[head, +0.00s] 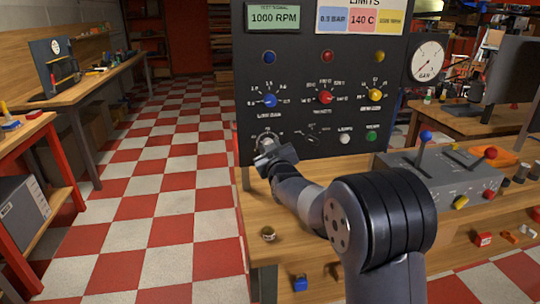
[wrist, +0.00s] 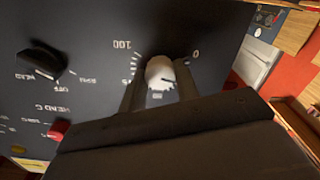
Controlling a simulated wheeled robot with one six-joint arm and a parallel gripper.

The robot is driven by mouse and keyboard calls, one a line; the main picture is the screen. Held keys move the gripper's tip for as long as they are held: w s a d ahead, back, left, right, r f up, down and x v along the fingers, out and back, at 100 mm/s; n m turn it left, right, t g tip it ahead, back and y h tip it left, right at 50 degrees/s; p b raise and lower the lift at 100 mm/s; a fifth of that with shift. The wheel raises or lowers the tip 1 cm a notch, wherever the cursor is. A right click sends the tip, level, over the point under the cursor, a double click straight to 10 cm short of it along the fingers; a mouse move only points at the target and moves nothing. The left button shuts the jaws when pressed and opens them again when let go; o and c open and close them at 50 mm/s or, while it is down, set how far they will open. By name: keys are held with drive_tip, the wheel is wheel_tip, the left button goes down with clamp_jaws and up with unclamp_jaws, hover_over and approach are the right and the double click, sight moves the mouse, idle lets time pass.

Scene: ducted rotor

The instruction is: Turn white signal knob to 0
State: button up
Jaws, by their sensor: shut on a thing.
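The white signal knob (wrist: 160,72) sits on the dark panel in the wrist view, with a printed scale around it. The marks 100 and 0 show at the two ends of that scale. My gripper (wrist: 160,92) is shut on the knob, one finger on each side. In the head view my gripper (head: 270,153) is at the lower left of the dark panel (head: 300,125), where it mostly hides the knob. The knob's pointer setting is too small to tell.
Blue (head: 269,101), red (head: 325,97) and yellow (head: 376,94) knobs are above on the panel. A black selector knob (wrist: 42,60) is beside the white knob in the wrist view. A grey lever box (head: 430,178) stands on the bench to the right. Checkered floor (head: 150,200) is open at left.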

drive_tip(key=shift+n+b, duration=1.15)
drive_tip(key=shift+n, duration=2.95)
drive_tip(key=o, duration=1)
drive_tip(key=shift+c, duration=0.2)
drive_tip(key=v, duration=1)
drive_tip(key=shift+s, duration=0.4)
drive_tip(key=shift+d, duration=0.1)
